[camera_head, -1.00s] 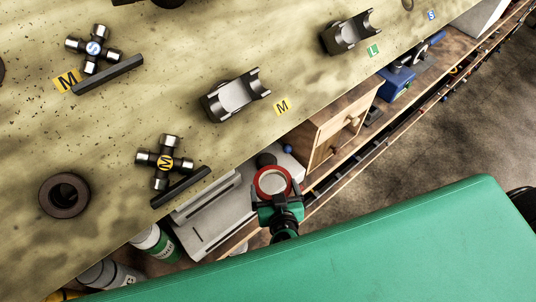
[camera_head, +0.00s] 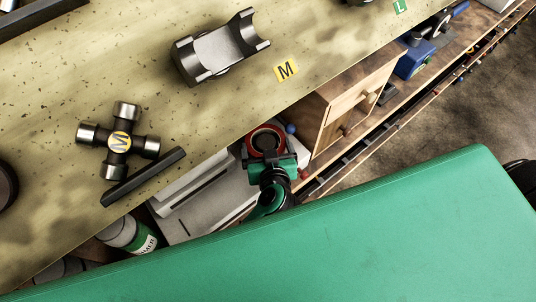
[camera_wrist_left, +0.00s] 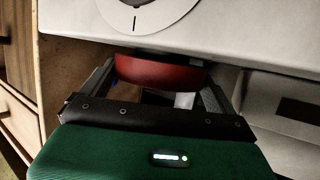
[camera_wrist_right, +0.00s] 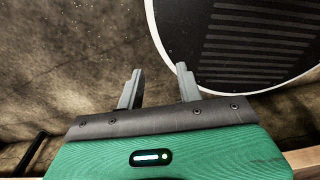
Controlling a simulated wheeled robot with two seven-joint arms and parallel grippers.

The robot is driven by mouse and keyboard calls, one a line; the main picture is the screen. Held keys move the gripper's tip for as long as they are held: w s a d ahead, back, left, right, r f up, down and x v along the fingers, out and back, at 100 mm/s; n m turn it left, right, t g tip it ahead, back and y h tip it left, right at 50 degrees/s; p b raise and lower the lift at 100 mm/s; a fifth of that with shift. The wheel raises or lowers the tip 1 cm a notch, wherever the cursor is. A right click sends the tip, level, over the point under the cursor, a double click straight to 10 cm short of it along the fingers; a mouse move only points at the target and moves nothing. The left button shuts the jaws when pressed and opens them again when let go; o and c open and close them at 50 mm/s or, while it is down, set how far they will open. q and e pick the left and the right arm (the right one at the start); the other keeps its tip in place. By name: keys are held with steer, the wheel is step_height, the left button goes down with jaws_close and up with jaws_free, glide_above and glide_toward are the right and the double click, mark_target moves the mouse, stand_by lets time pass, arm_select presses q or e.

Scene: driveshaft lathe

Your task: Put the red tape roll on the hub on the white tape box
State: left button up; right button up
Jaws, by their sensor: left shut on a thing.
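The red tape roll (camera_head: 253,136) is a red ring between the fingers of my left gripper (camera_head: 267,147), below the table edge in the head view. In the left wrist view the roll (camera_wrist_left: 160,72) sits between the fingers of the left gripper (camera_wrist_left: 160,75), which is shut on it. Beyond it is the white tape box (camera_wrist_left: 265,28), with a round plate and dark centre (camera_wrist_left: 140,10) cut off by the frame's top. I cannot tell the hub's full shape or whether the roll touches it. My right gripper (camera_wrist_right: 159,72) is open and empty in its wrist view.
A speckled table (camera_head: 225,115) carries metal yokes and a cross joint (camera_head: 119,141). Wooden drawers (camera_head: 345,105) stand right of the box, with a bottle (camera_head: 128,234) at its left. In the right wrist view a dark ribbed disc (camera_wrist_right: 240,45) is near the fingers.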

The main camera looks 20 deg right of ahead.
arm_select(q)
steer(key=shift+f, duration=0.5)
steer(key=shift+d, duration=0.1)
steer(key=shift+r, duration=0.2)
steer(key=shift+f, duration=0.1)
steer(key=o, duration=0.7)
steer(key=shift+s+r, duration=0.15)
steer(key=shift+r, duration=0.05)
steer(key=p+v, duration=1)
steer(key=v, duration=0.1)
steer(key=shift+s, duration=0.35)
arm_select(e)
step_height(320, 180, up, 9)
steer(key=d, duration=0.1)
steer(key=shift+w, duration=0.35)
steer(key=shift+a, duration=0.1)
